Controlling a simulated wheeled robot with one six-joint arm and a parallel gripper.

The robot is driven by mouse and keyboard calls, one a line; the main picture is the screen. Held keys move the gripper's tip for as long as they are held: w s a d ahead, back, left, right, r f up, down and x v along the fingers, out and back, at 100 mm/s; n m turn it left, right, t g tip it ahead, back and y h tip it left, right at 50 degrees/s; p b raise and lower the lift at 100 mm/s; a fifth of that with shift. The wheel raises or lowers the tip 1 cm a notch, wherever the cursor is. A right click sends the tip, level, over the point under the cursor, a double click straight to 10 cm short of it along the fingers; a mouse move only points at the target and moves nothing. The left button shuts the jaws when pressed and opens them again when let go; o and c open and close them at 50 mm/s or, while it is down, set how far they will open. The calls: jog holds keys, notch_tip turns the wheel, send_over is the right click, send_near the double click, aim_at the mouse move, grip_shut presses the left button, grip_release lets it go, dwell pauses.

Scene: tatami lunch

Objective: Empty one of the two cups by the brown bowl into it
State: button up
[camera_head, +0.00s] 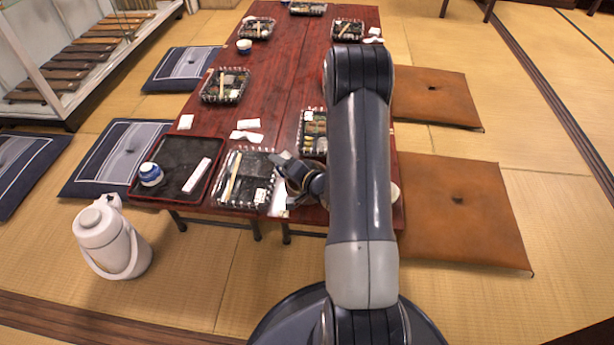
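My gripper (282,178) is over the near end of the dark red table (285,75), beside a black lunch tray. It is small and dark here, and I cannot tell whether its fingers are open or shut. No brown bowl shows; my arm hides part of the table's right side. A pale rounded thing (395,191) shows at the table's right edge, partly behind my arm; I cannot tell if it is a cup. A blue and white cup-like vessel (150,174) is on the black tray at the near left. Another small cup (244,46) stands farther back at the left edge.
A black tray (172,150) also bears a white box (196,176). Lunch trays (226,86) and napkins (247,124) line the table. A white jug (110,240) stands on the tatami at left. Blue cushions (115,160) and brown cushions (465,210) flank the table.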

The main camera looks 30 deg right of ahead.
jog(key=shift+d+r+m+y+p, duration=0.2)
jog(key=shift+r+m+y+p, duration=0.1)
jog(key=shift+m+y+p, duration=0.3)
jog(key=shift+t, duration=0.3)
jog(key=shift+d+f, duration=0.1)
jog(key=shift+d, duration=0.1)
jog(key=shift+d+f+m+y+b, duration=0.15)
jog(key=shift+d+f+m+b, duration=0.1)
jog(key=shift+d+m, duration=0.2)
jog(key=shift+d+f+m+y+b, duration=0.1)
jog(key=shift+d+f+m+y, duration=0.1)
jog(key=shift+d+m, duration=0.2)
jog(key=shift+d+r+t, duration=0.1)
jog(key=shift+r+t, duration=0.15)
jog(key=shift+t, duration=0.05)
jog(key=shift+m, duration=0.35)
jog(key=shift+s+r+p, duration=0.1)
jog(key=shift+p, duration=0.25)
